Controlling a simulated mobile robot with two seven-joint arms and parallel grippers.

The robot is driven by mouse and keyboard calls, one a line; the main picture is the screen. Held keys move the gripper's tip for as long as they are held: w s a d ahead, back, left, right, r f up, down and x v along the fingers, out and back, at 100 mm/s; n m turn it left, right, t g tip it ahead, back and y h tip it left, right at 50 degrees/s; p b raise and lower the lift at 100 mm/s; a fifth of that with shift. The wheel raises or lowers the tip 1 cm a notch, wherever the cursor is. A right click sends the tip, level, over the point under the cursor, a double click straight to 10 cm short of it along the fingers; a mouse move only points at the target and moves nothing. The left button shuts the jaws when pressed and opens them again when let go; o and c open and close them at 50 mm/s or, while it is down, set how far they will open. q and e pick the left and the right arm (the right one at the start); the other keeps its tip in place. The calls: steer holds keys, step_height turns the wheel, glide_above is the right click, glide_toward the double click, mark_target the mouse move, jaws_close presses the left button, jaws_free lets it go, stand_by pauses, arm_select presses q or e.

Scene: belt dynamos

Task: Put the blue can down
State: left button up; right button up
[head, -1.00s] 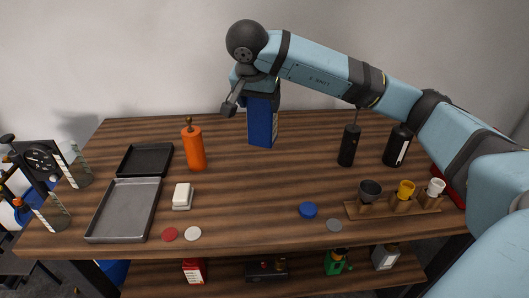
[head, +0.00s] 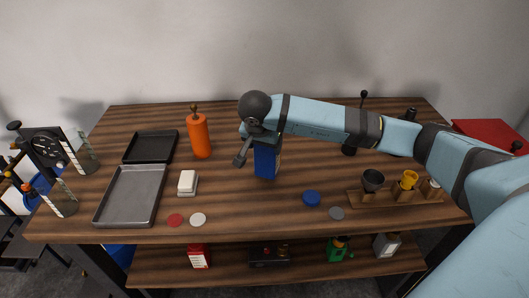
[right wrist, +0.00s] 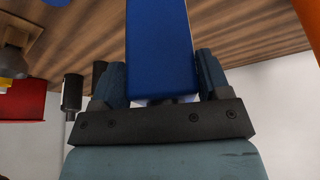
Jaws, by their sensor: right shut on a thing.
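The blue can (head: 265,161) is a blue, box-shaped container, upright below my right wrist, over the middle of the table (head: 245,205). In the right wrist view it (right wrist: 160,50) stands between the two fingers of my right gripper (right wrist: 160,75), which is shut on it. In the head view my right arm hides the can's top and the fingers. I cannot tell whether its bottom touches the table. My left gripper does not show.
An orange bottle (head: 198,136), a white block (head: 188,183) and two trays (head: 128,195) are to the left. A blue disc (head: 311,198), a grey disc (head: 336,213) and a wooden rack (head: 395,198) with cups are to the right. Clear wood lies in front of the can.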

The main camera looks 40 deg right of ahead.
mark_target(264, 152)
step_height(264, 152, down, 3)
steer(key=shift+f, duration=0.2)
steer(key=shift+f, duration=0.2)
steer(key=o, duration=1.8)
steer(key=shift+c, duration=0.2)
steer(key=shift+r, duration=0.2)
